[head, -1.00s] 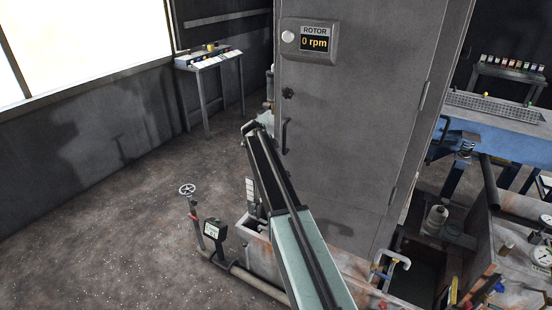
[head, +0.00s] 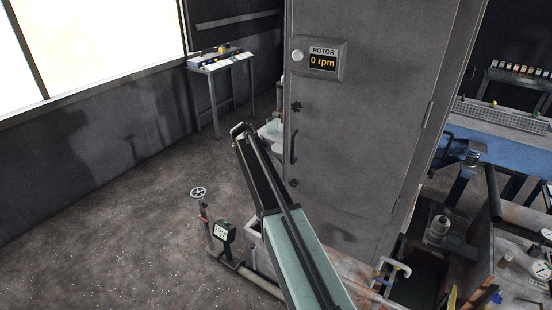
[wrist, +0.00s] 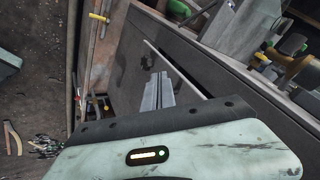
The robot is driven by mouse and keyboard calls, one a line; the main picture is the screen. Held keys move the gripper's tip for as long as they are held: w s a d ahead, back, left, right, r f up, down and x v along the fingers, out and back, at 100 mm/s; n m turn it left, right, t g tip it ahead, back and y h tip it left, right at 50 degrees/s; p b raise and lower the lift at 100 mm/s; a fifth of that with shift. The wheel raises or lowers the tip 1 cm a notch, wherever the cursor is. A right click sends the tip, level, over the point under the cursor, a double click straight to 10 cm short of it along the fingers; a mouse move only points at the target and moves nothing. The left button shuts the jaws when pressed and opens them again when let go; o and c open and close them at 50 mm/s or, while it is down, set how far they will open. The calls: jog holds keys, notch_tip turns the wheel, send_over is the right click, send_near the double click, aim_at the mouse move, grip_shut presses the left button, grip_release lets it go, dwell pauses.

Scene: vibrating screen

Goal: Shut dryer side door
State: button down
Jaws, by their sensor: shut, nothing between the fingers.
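The dryer is a tall grey cabinet with a ROTOR display reading 0 rpm (head: 323,61). Its side door (head: 365,130) is the broad grey panel with a dark upright handle (head: 294,147), dark knobs above and below the handle, and a hinge at the right. I cannot tell from the head view whether it is fully closed. My arm reaches up past the door's left edge, with its end left of the handle. In the wrist view my gripper (wrist: 159,76) is shut and empty, in front of a dark panel with a knob (wrist: 147,61) and a narrow dark slit.
A valve wheel on a post (head: 198,192) and a small meter (head: 224,232) stand on the floor at left. A control desk (head: 220,61) stands by the wall. A blue machine (head: 500,134) and cluttered bench are at right. The left floor is mostly clear.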

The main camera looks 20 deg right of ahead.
jog(key=shift+a+r, duration=0.2)
jog(key=s+a+f+n+g+y+b, duration=0.1)
jog(key=s+a+f+n+y, duration=0.1)
jog(key=s+n, duration=0.5)
jog(key=s+a+f+n+g+y+b, duration=0.1)
jog(key=s+a+f+n, duration=0.3)
jog(key=s, duration=1.4)
jog(key=s+a+f+n+g+y+b, duration=0.1)
jog(key=s+a+f+n+y+b, duration=0.1)
jog(key=s+a+n, duration=0.4)
jog(key=s+f+n+y, duration=0.1)
jog(key=s+n, duration=0.3)
jog(key=s, duration=0.2)
jog(key=shift+s+g, duration=0.35)
jog(key=shift+g, duration=0.05)
